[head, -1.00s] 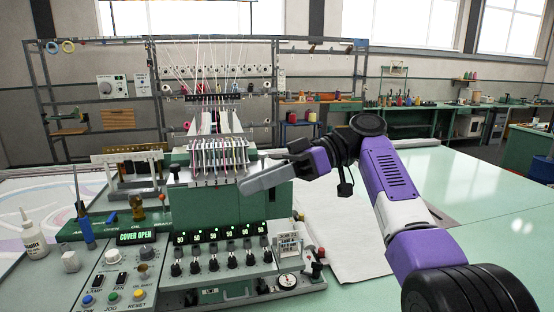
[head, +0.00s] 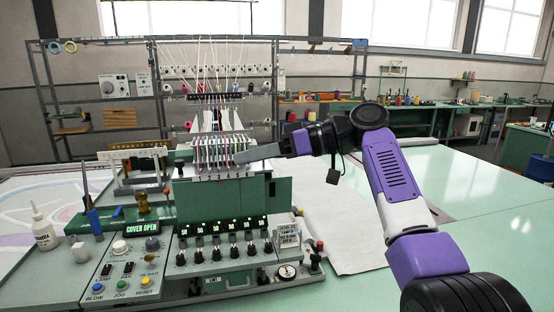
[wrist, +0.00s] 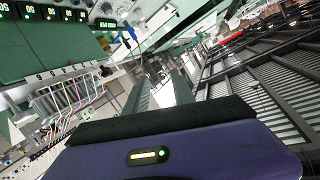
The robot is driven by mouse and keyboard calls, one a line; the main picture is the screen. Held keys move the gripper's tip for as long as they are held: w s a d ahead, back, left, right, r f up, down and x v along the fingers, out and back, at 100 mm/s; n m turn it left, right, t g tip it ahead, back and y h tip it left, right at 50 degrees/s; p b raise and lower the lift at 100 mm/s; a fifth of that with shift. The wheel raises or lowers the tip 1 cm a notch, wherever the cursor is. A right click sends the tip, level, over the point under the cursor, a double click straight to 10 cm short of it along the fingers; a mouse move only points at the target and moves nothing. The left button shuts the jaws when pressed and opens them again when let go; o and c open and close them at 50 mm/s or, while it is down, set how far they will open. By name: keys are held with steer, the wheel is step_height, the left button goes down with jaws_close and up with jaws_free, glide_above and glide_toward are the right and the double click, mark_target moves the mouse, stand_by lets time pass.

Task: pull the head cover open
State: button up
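The tufting machine's green head cover (head: 236,191) is a flat panel below the row of needles and threads, above the dials; it hangs down in front of the machine. The display (head: 141,228) reads COVER OPEN. My gripper (head: 240,157) reaches in from the right, its grey fingers pointing left at the height of the needle row, above the cover. In the wrist view the two fingers (wrist: 163,80) show a gap between them, with nothing held. Green panel also shows at the wrist view's upper left, with the numbered needle row below it.
The control panel (head: 120,272) with buttons and knobs stands at the front left. A white glue bottle (head: 43,228) and a blue-handled tool (head: 93,218) stand at the left. White cloth (head: 335,225) lies right of the machine. The green table (head: 470,200) farther right is clear.

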steer(key=w+d+f+m+t+h+b, duration=0.1)
steer(key=w+d+f+m+t+h, duration=0.15)
steer(key=w+f+m+t, duration=0.4)
steer(key=w+d+f+m+t+h+b, duration=0.1)
steer(key=d+f+t, duration=0.25)
steer(key=f, duration=0.65)
steer(key=s+d+f+m+t+h+b, duration=0.1)
steer(key=s+d+f+m+t+h, duration=0.1)
steer(key=s+d+f, duration=0.3)
steer(key=s+d+f+m+t+h+b, duration=0.1)
steer(key=s+d+f+m+h, duration=0.1)
steer(key=f, duration=0.5)
steer(key=s+d+f+m+t+h+b, duration=0.1)
steer(key=s+d+f+m+t+h, duration=0.15)
steer(key=d+f, duration=0.2)
steer(key=s+d+f+h+b, duration=0.1)
steer(key=s+f, duration=0.4)
steer(key=s, duration=1.2)
steer(key=s+d+f+g+h+b, duration=0.1)
steer(key=s+d+f+b, duration=0.3)
steer(key=s, duration=1.4)
steer(key=s+d+f+g+h+b, duration=0.1)
steer(key=s+f+b, duration=0.4)
steer(key=s, duration=1.2)
steer(key=shift+s+d+f+n+h, duration=0.3)
steer(key=shift+s+d+n+h, duration=0.1)
steer(key=shift+d+h, duration=0.55)
